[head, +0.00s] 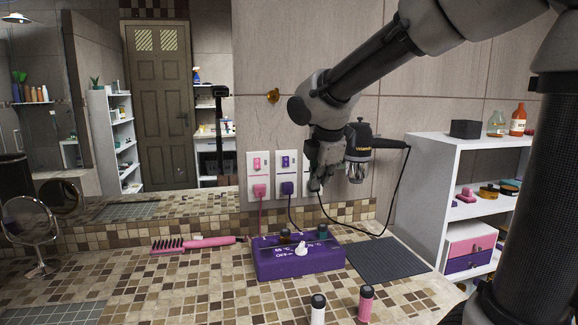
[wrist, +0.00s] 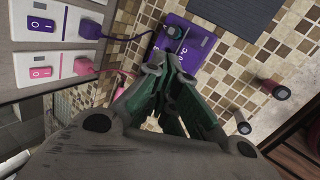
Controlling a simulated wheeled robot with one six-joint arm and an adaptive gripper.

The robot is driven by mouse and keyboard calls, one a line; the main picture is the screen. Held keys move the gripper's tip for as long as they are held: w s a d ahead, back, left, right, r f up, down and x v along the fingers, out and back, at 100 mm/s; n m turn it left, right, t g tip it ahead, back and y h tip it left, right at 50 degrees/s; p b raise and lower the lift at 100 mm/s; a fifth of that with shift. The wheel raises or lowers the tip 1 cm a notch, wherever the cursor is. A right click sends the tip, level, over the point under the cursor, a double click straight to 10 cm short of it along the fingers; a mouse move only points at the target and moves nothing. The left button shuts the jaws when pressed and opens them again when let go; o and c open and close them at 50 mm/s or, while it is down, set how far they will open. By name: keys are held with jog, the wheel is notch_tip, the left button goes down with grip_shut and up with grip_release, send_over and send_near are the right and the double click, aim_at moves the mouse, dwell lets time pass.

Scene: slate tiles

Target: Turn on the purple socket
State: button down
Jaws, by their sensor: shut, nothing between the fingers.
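The purple socket is a white wall plate (head: 287,192) with a purple rocker switch (head: 286,161) above a purple plug (head: 287,187). In the wrist view the purple switch (wrist: 40,24) and purple plug (wrist: 90,27) show at the upper left. Whether the switch is on or off is too small to tell. My gripper (head: 316,185) is shut and empty, just right of the purple socket, in front of another plate it partly hides. In the wrist view my gripper (wrist: 166,62) points over the counter, apart from the purple switch.
A pink socket (head: 258,175) with a pink plug stands left of the purple one. A purple box (head: 300,262) with a knob sits on the tiled counter below. A pink brush (head: 195,243), dark mat (head: 385,262) and two bottles are nearby. A white shelf (head: 425,195) stands right.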

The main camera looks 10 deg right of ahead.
aim_at(288, 165)
jog(key=w+a+r+n+t, duration=0.3)
jog(key=w+r+n, duration=0.3)
jog(key=n, duration=1)
jog(key=shift+w+a+r+n+y, duration=0.3)
jog(key=shift+w+r+y, duration=0.1)
jog(key=shift+w, duration=0.85)
jog(key=x, duration=0.4)
jog(key=w+x, duration=0.1)
jog(key=x, duration=0.3)
jog(key=r+x, duration=0.1)
jog(key=x, duration=0.3)
jog(key=shift+w, duration=0.3)
jog(key=shift+w+f, duration=0.15)
jog(key=shift+w, duration=0.35)
